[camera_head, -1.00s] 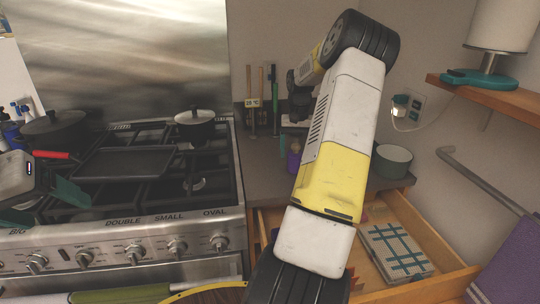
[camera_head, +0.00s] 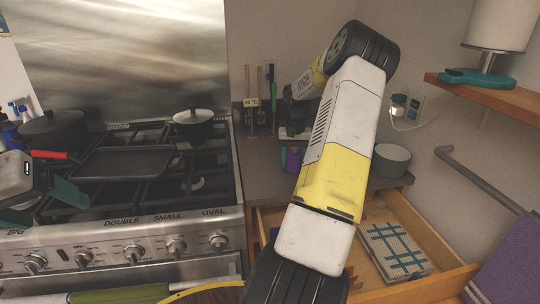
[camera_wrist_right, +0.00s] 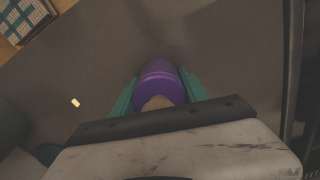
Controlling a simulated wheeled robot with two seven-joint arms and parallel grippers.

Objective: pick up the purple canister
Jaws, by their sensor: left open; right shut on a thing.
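The purple canister (camera_head: 293,161) is at the back of the grey counter, partly hidden behind my right arm. In the right wrist view the canister (camera_wrist_right: 160,78) sits between the two teal fingers of my right gripper (camera_wrist_right: 160,85), which is shut on it. In the head view the right gripper (camera_head: 288,152) is small and mostly hidden. I cannot tell whether the canister's base touches the counter. My left gripper (camera_head: 43,204) is open and empty at the far left, in front of the stove.
A stove (camera_head: 120,222) with a lidded pot (camera_head: 194,124) and a flat griddle (camera_head: 122,162) fills the left. A grey-green bowl (camera_head: 391,160) stands on the counter right of my arm. An open drawer (camera_head: 443,268) holds a checked box (camera_head: 397,250). Utensils stand along the back wall.

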